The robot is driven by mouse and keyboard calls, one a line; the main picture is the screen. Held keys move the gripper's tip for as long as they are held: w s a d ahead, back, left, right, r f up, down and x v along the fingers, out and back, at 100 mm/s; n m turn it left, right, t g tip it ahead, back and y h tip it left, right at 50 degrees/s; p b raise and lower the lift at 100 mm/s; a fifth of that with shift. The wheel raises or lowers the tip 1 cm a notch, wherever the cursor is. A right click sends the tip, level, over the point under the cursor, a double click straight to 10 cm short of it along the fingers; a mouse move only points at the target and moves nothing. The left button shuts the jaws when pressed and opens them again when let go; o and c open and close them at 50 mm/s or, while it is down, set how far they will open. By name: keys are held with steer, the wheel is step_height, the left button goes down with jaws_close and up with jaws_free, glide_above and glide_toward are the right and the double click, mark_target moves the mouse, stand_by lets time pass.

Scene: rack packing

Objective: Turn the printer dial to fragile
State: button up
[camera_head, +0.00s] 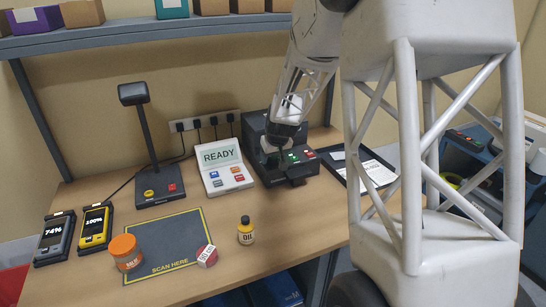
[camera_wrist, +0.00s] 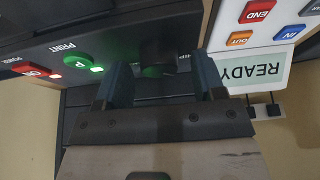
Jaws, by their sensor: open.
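The black label printer (camera_head: 305,170) stands at the back of the table, with lit green and red buttons on its front. My gripper (camera_head: 271,154) is at the left part of the printer's front. In the wrist view my gripper (camera_wrist: 163,72) is open, with one blue-grey finger on each side of the dark dial (camera_wrist: 157,62). I cannot tell whether the fingers touch the dial. The dial's setting cannot be read. The green PRINT button (camera_wrist: 77,62) and a red button (camera_wrist: 32,69) show beside it. In the head view my gripper hides the dial.
A READY console (camera_head: 228,178) stands just left of the printer, close to my gripper. A clipboard (camera_head: 372,172) lies to the right. A scanner stand (camera_head: 155,180), a scan mat (camera_head: 180,232), an orange-lidded jar (camera_head: 126,253), a round tin (camera_head: 207,256) and an oil bottle (camera_head: 246,232) are in front and left.

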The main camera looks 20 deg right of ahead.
steer(key=shift+f, duration=0.1)
steer(key=c, duration=0.9)
steer(key=shift+a+m+h, duration=0.1)
steer(key=shift+m+h, duration=0.2)
steer(key=shift+m, duration=0.5)
steer(key=shift+m+g+h, duration=0.3)
steer(key=shift+m+h, duration=0.3)
steer(key=shift+m, duration=0.9)
steer(key=shift+m+g+h, duration=0.3)
steer(key=shift+m+h, duration=0.3)
steer(key=shift+m, duration=1.2)
steer(key=m+g+h, duration=0.1)
steer(key=m, duration=0.3)
steer(key=shift+w+a, duration=0.1)
steer(key=shift+w, duration=0.05)
steer(key=shift+m+g, duration=1)
steer(key=shift+m, duration=1.3)
steer(key=shift+h, duration=0.3)
